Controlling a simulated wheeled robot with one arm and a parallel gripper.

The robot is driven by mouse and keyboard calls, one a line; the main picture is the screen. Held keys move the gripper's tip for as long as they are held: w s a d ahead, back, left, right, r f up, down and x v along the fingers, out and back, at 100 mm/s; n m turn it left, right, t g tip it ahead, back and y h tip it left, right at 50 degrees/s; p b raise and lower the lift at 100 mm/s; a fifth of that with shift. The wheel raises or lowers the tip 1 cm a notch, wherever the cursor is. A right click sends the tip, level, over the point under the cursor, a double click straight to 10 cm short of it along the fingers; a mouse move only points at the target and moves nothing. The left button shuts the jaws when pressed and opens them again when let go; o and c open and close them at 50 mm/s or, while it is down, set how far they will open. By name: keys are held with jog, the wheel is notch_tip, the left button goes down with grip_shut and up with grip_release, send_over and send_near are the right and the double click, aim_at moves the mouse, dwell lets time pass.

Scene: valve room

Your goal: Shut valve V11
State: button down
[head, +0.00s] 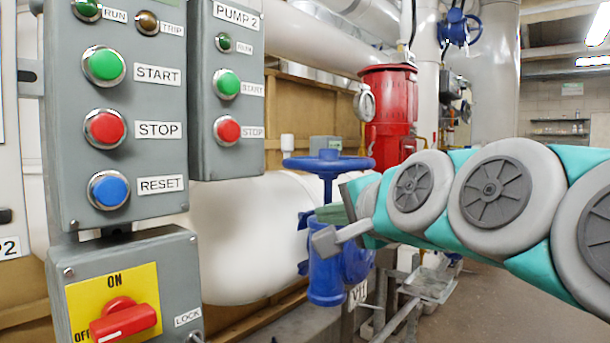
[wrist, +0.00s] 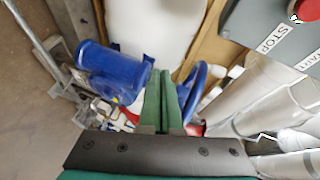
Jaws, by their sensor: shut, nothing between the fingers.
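The blue valve stands in the middle of the head view, with its round handwheel (head: 327,163) on top of an upright stem and its body (head: 326,275) below. A white tag (head: 357,293) beside the body appears to read V11, partly hidden. My gripper (head: 350,205) is just right of the stem, below the handwheel's level. In the wrist view, its green fingers (wrist: 162,80) are together and empty. The blue handwheel (wrist: 196,88) is close to their right side, and the blue valve body (wrist: 108,72) lies to their left. I cannot tell whether the fingers touch the wheel.
Grey control boxes with push buttons (head: 115,110) and a red rotary switch (head: 122,318) stand at the left. A large white pipe (head: 240,235) runs behind the valve. A red column (head: 390,115) rises behind my arm. Open floor (head: 480,300) lies at right.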

notch_tip(320, 180, up, 9)
jog(key=m+t, duration=0.3)
send_near(290, 149)
jog(key=shift+y, duration=0.4)
jog(key=x, duration=0.7)
jog(key=shift+d+f, duration=0.1)
jog(key=shift+d, duration=0.15)
jog(key=shift+p, duration=0.35)
